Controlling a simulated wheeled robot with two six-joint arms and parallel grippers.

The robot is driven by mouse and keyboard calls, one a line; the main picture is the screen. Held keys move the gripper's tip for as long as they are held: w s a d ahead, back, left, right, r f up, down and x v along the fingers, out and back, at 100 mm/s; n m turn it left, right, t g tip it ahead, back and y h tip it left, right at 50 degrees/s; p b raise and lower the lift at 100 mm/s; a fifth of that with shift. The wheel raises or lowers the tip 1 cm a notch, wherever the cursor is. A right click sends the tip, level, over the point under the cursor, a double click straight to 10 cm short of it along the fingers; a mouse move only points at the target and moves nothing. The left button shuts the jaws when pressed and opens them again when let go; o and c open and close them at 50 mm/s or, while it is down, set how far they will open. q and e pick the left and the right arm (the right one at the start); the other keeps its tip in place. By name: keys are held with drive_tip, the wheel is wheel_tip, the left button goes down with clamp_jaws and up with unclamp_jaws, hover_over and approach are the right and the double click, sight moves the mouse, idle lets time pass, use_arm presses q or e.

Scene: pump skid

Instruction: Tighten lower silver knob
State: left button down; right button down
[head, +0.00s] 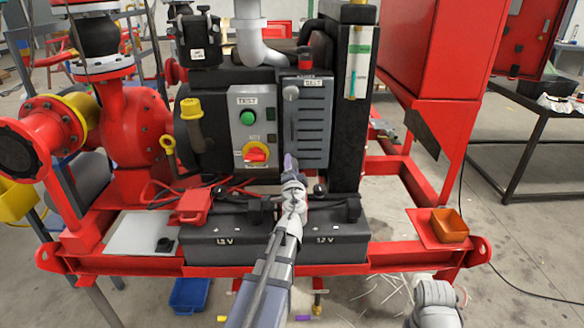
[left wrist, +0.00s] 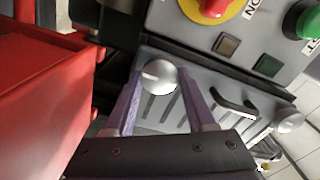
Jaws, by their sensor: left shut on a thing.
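My left gripper (head: 290,162) reaches up to the lower end of the grey slotted panel (head: 313,118) on the pump skid. In the left wrist view its two purple fingers stand on either side of the lower silver knob (left wrist: 160,77), shut on it. The knob is round and shiny. In the head view the gripper hides it. The upper silver knob (head: 291,92) sits near the panel's top left; it also shows in the left wrist view (left wrist: 289,121). My right gripper is not in view; only a part of my right arm shows at the bottom right.
Left of the slotted panel is a control box with a green button (head: 247,118) and a red-yellow rotary switch (head: 256,153). Black batteries (head: 215,247) stand below. A red cabinet (head: 436,50) rises on the right. An orange bin (head: 449,226) sits on the frame.

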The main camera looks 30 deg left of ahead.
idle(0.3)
use_arm(q)
drive_tip(key=shift+c, duration=1.1)
unclamp_jaws()
drive_tip(key=v, duration=0.8)
drive_tip(key=shift+a, duration=0.1)
